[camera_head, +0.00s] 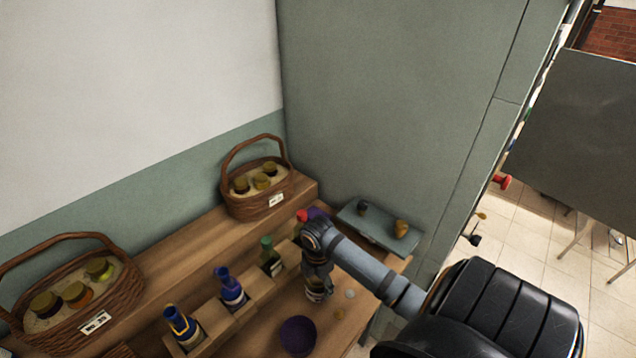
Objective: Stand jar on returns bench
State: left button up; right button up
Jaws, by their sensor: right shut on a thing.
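My right gripper (318,272) points down over the wooden bench (263,338) at the lower middle. It is shut on a small jar (316,293) with a pale label band. The fingers hide the jar's upper part. The jar looks upright, close to the bench top; I cannot tell whether it touches. My left gripper is not in view.
Bottles, among them a blue one (231,288) and a green one (270,260), stand in wooden holders behind. A purple bowl (298,336) is in front. Jar baskets (259,205) stand on the raised shelf. A grey tray (371,238) lies at the right end.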

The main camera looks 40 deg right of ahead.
jog(key=o, duration=1.1)
jog(key=shift+s, duration=0.1)
jog(key=shift+o, duration=0.9)
jog(key=shift+a+f, duration=0.1)
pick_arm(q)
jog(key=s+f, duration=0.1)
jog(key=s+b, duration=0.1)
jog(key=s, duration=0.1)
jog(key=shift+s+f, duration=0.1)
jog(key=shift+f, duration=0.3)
pick_arm(e)
notch_tip(320, 180, up, 12)
jog(key=shift+r, duration=0.2)
jog(key=shift+f, duration=0.1)
